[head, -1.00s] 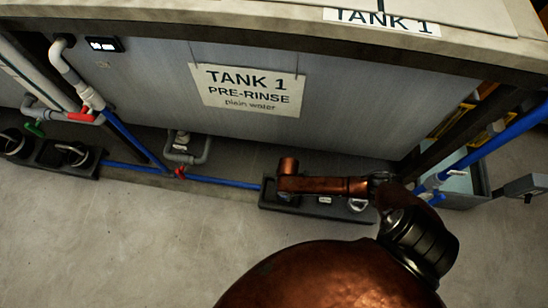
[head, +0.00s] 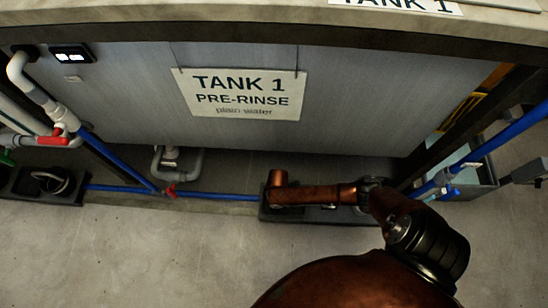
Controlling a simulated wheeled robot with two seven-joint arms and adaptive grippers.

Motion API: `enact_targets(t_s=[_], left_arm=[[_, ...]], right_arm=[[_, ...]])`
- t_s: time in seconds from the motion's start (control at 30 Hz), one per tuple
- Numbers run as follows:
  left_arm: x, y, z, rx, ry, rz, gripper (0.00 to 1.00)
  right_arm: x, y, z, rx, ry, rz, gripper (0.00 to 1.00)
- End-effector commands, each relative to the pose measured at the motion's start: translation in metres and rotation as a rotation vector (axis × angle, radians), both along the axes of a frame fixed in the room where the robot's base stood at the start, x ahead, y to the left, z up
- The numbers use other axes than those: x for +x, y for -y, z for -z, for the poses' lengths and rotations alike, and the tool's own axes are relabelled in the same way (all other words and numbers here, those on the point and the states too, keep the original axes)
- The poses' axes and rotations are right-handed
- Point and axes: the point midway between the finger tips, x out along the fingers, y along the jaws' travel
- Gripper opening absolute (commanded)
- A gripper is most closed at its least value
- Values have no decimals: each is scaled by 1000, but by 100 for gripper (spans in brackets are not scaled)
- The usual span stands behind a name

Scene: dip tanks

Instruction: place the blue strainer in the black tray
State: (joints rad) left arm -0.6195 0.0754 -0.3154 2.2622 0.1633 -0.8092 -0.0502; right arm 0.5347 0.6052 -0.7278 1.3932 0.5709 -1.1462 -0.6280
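I cannot make out the blue strainer in the head view. Two dark, low trays lie on the floor along the tank's foot. One black tray (head: 70,197) is at the left edge and holds a round item with a pale rim. The other dark tray (head: 330,216) is right of centre, and a copper-coloured arm link of mine covers much of it. I cannot tell what is inside that one, nor which tray the task means. Neither of my grippers can be made out.
The grey tank front (head: 345,100) bears a "TANK 1 PRE-RINSE" sign (head: 245,94). A blue pipe (head: 215,196) with a red valve (head: 169,190) runs low along it. A grey bin (head: 472,180) stands at the right. The concrete floor (head: 150,255) in front is clear.

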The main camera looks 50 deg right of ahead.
Motion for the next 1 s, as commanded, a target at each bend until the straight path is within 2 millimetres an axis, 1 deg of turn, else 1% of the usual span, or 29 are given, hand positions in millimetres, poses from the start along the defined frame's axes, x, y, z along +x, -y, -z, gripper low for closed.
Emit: enact_targets(t_s=[0.03, 0.3, 0.47, 0.5, 0.57, 0.6, 0.87, 0.97, 1.0], left_arm=[[1, 2, 4, -5, 9, -2, 40], [4, 3, 2, -9, 23, -6, 40], [4, 2, 5, -8, 28, -6, 40], [4, 2, 5, -7, 28, -7, 40], [4, 2, 5, -7, 27, -7, 40], [4, 2, 5, -7, 27, -7, 40], [4, 2, 4, -7, 28, -7, 40], [4, 3, 1, -8, 22, -4, 40], [2, 1, -3, -3, 9, 0, 40]], right_arm=[[0, 0, 5, 0, -1, 0, 35], [1, 0, 3, 0, 2, 0, 35], [1, 0, 8, 0, 1, 0, 35], [1, 0, 7, 0, 1, 0, 63], [1, 0, 7, -1, 2, 0, 67], [1, 0, 7, 0, 1, 0, 68], [1, 0, 6, 0, 2, 0, 68], [1, 0, 0, 0, 3, 0, 68], [2, 0, -3, 1, 4, 0, 68]])
